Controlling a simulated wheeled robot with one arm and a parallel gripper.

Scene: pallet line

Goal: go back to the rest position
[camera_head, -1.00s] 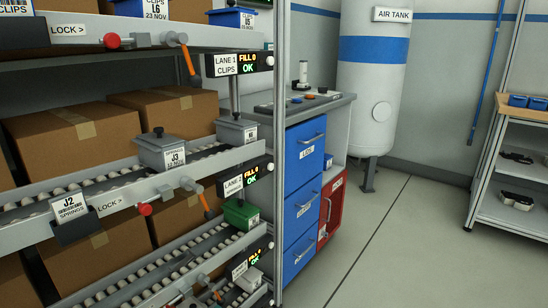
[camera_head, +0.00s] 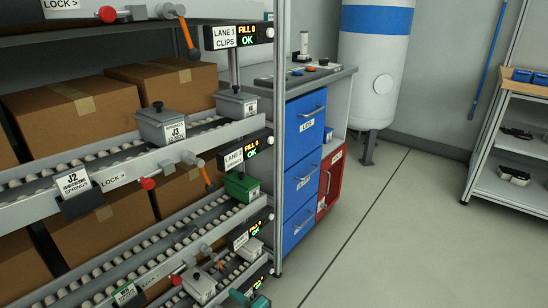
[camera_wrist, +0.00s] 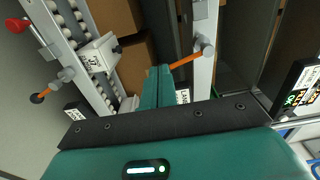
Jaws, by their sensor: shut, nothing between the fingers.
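My gripper (camera_wrist: 157,88) shows in the wrist view. Its two teal fingers are together at the picture's middle, with nothing between them. The fingertips are close to an orange lever (camera_wrist: 187,60) in that view; whether they touch cannot be told. A grey labelled bin (camera_wrist: 98,62) sits on a roller lane to the left of the fingers.
The rack's lanes hold the grey J3 bin (camera_head: 166,125), a green bin (camera_head: 240,186) and a lower grey bin (camera_head: 199,283). Orange levers (camera_head: 187,33) stick out in front. Blue drawers (camera_head: 304,126) stand beside the rack. The floor (camera_head: 400,235) at right is clear.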

